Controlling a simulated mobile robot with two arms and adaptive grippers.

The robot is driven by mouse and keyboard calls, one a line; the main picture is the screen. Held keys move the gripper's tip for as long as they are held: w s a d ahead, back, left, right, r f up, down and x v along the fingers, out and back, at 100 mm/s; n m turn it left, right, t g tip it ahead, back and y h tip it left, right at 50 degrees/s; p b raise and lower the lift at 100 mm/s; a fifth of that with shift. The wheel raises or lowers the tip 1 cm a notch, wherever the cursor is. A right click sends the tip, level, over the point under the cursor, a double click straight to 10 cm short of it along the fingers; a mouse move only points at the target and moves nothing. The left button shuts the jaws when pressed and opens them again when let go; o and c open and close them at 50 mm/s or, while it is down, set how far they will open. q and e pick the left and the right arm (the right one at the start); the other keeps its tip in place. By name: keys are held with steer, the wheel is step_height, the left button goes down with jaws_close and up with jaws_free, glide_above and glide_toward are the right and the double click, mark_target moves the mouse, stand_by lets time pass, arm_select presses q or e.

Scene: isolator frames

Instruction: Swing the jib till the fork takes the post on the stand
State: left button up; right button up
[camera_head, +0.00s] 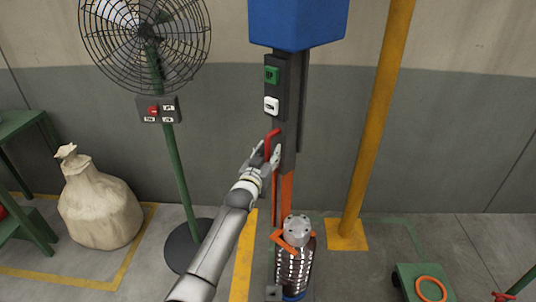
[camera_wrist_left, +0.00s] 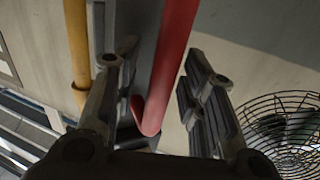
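A red handle (camera_head: 271,137) stands out from the side of a dark upright column (camera_head: 290,130). My left gripper (camera_head: 262,156) is at the handle in the head view. In the left wrist view the red handle (camera_wrist_left: 172,65) runs between the two fingers of my left gripper (camera_wrist_left: 155,95). The fingers are apart, with a visible gap on the right side of the handle. Below, an orange angled piece (camera_head: 287,241) lies beside a dark ribbed cylinder (camera_head: 294,268) with a grey top. I cannot tell whether it is the fork. No post on a stand is clearly identifiable. My right gripper is out of view.
A blue housing (camera_head: 297,22) tops the column, with a green button (camera_head: 271,75) and a white one (camera_head: 271,104) below. A yellow pole (camera_head: 375,120) stands right. A fan (camera_head: 147,32) and sack (camera_head: 100,208) stand left. An orange ring (camera_head: 430,280) lies on a green block.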

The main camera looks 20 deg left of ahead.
arm_select(q)
steer(key=s, duration=1.2)
steer(key=shift+a, duration=0.25)
stand_by(0.4)
steer(key=s+d+f+g, duration=0.1)
steer(key=s+f+g, duration=0.3)
steer(key=f, duration=0.9)
steer(key=s+f+g, duration=0.1)
steer(key=s+f, duration=0.6)
steer(key=f, duration=0.5)
steer(key=s+d+f+g, duration=0.1)
steer(key=s+f+g, duration=0.3)
steer(key=f, duration=0.9)
steer(key=s+a+f+m+g, duration=0.1)
steer(key=s+f+g, duration=0.1)
steer(key=s+f, duration=0.7)
steer(key=s+f+g, duration=0.2)
steer(key=s+f, duration=0.4)
steer(key=s, duration=0.6)
steer(key=s+a+f+g, duration=0.1)
steer(key=s+f+g, duration=0.1)
steer(key=s, duration=0.8)
steer(key=s+f+g, duration=0.2)
steer(key=s+f, duration=0.1)
steer(key=s, duration=0.8)
steer(key=shift+s+a+f+m+y, duration=0.15)
steer(key=shift+a+f+m+y, duration=0.15)
steer(key=shift+a+m, duration=0.1)
